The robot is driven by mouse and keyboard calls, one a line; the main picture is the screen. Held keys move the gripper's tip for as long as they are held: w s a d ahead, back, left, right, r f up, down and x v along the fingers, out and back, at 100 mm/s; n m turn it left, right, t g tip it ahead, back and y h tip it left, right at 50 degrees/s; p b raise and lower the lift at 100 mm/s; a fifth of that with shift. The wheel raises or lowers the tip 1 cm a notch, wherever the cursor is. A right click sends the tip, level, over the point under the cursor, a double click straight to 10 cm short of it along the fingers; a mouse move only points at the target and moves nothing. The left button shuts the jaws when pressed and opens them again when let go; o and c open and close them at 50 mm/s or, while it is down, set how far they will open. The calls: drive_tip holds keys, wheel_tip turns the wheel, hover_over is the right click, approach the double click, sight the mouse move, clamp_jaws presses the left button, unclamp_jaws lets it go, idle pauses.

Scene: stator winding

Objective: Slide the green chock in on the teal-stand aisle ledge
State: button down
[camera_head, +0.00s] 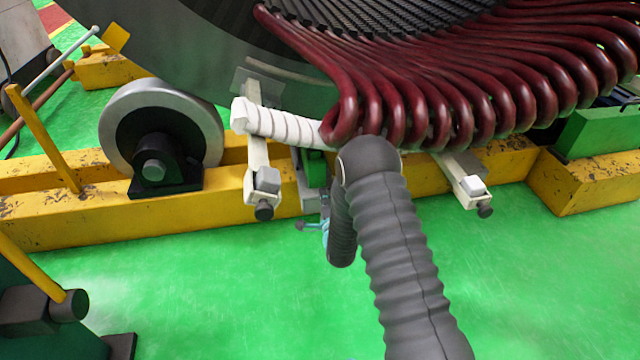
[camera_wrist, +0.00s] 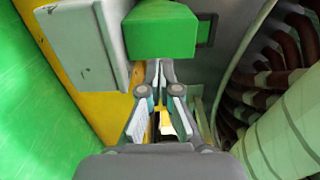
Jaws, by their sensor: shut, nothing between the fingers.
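The green chock (camera_wrist: 160,32) is a bright green block at the top of the wrist view, beside a grey plate. It shows partly in the head view (camera_head: 315,168), below the white-wrapped coil end, with my arm covering part of the area. My gripper (camera_wrist: 159,68) is shut and empty. Its fingertips are at the near edge of the chock; whether they touch it cannot be told. In the head view my gripper is mostly hidden behind my dark sleeved arm. A dark teal stand (camera_head: 40,305) shows at the lower left of the head view. The ledge under the chock cannot be made out clearly.
Dark red coils (camera_head: 430,90) and a white-wrapped coil end (camera_head: 285,125) hang close above my gripper. A large roller (camera_head: 160,130) stands at the left. Green floor (camera_head: 200,290) in front is clear.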

sight(318, 177)
drive_tip(key=shift+x, duration=3.2)
